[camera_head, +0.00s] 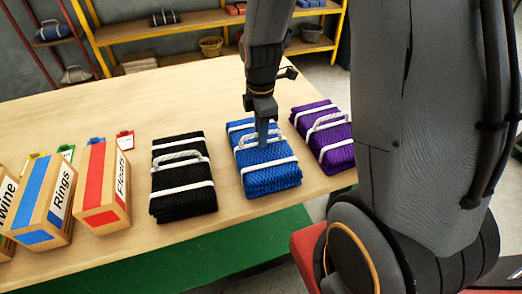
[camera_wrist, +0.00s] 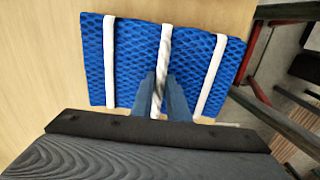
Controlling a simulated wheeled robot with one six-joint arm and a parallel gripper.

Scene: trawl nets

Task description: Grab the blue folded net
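The blue folded net (camera_head: 268,177) lies on the wooden table between a black one and a purple one. It has two white straps and a white rope handle on top. The wrist view shows the blue net (camera_wrist: 135,60) below my gripper, with the rope handle (camera_wrist: 165,45) running between the fingers. My gripper (camera_head: 263,140) points down at the handle. In the wrist view, its fingertips (camera_wrist: 160,78) sit close against both sides of the rope and look shut on it. The net appears to rest on the table.
The black folded net (camera_head: 182,180) lies to the left and the purple folded net (camera_head: 325,138) close on the right. Labelled boxes, including Floats (camera_head: 103,190) and Rings (camera_head: 45,205), stand farther left. Shelves (camera_head: 175,25) stand behind the table.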

